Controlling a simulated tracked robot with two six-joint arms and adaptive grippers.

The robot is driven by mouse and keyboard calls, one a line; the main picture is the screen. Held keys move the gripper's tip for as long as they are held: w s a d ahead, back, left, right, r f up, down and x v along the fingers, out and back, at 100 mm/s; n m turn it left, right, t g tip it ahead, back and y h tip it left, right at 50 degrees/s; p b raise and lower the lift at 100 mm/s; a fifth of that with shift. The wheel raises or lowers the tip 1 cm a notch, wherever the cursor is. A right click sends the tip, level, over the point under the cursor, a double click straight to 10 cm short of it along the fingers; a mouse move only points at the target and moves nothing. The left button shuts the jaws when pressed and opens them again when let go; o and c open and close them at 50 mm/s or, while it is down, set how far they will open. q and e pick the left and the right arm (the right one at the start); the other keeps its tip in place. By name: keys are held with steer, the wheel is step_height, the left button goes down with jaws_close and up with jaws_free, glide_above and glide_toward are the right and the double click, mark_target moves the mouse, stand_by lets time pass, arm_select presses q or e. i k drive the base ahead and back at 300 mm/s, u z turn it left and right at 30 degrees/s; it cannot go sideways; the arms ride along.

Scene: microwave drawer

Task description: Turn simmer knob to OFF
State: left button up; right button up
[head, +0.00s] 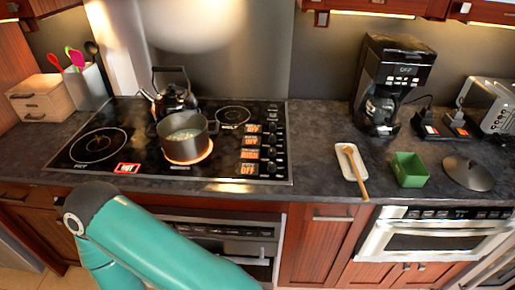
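A black cooktop (75,155) is set in the dark counter. Several small dark control knobs (272,154) run down its right side, each beside a lit orange label. The top, second and bottom labels appear to read OFF. The third label (249,154) glows fuller orange and its word is too small to read surely. A grey pot (171,132) with pale contents stands on an orange-glowing burner (203,156). Neither of my grippers is in view. One of my teal arms crosses the lower left, in front of the cabinets, and its end is out of the picture.
A black kettle (177,97) stands behind the pot. A red sign (127,169) is lit at the cooktop's front. Right of the cooktop are a white spoon rest (346,163) with a wooden spoon, a green box (409,169) and a coffee maker (400,65). Counter just right of the knobs is clear.

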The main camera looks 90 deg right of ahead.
mark_target(272, 153)
steer(key=k, duration=2.3)
steer(key=z, duration=0.9)
steer(key=i, duration=1)
